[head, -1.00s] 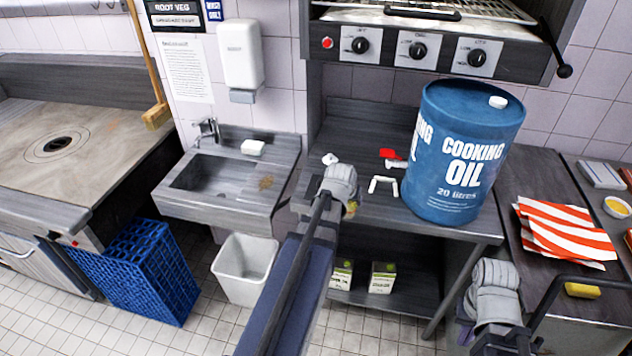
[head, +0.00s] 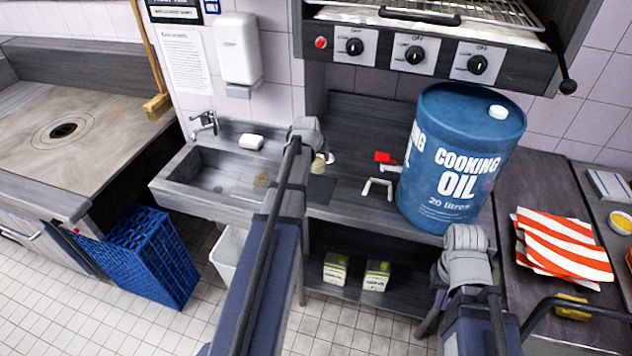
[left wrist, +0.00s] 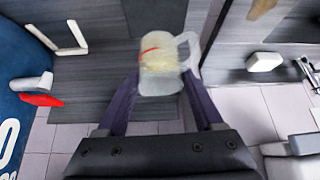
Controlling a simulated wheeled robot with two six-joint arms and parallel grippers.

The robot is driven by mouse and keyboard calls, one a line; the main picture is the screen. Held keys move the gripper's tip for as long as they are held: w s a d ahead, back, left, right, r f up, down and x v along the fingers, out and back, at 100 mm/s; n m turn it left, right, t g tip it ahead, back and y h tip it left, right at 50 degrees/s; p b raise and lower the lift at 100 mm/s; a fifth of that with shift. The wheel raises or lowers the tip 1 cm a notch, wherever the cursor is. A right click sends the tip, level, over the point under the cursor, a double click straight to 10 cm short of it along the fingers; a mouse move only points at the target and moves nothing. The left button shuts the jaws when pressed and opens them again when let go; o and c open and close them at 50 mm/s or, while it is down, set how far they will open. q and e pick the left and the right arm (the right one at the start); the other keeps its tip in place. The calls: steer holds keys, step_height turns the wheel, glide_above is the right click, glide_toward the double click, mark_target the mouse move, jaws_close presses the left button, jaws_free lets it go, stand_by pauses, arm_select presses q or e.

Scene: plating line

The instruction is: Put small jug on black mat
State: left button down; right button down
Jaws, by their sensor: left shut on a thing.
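The small jug (left wrist: 160,62) is translucent with something pale yellow inside and a handle on its right in the left wrist view. My left gripper (left wrist: 160,88) is shut on it, one finger at each side. In the head view the jug (head: 318,166) shows only partly, below my left gripper (head: 311,150), near the counter's left end. The black mat (head: 321,190) is a dark flat rectangle on the counter just beside my left arm, partly hidden by it. It also shows in the left wrist view (left wrist: 155,16), beyond the jug. My right gripper (head: 463,245) is in front of the counter; its fingers are hidden.
A large blue oil drum (head: 460,155) stands right on the counter (head: 345,215). A white bracket-shaped object (head: 378,186) and a red-and-white item (head: 386,158) lie left of it. A sink (head: 215,172) with white soap (head: 251,142) adjoins at left.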

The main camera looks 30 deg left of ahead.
mark_target(316, 165)
arm_select(q)
step_height(316, 165, down, 5)
steer(key=b, duration=0.4)
steer(key=shift+f, duration=0.2)
steer(key=shift+b, duration=0.3)
step_height(316, 165, down, 4)
steer(key=b, duration=0.3)
steer(key=shift+r, duration=0.2)
steer(key=shift+f+b, duration=0.1)
steer(key=shift+b, duration=0.3)
steer(key=shift+f, duration=0.15)
jaws_free()
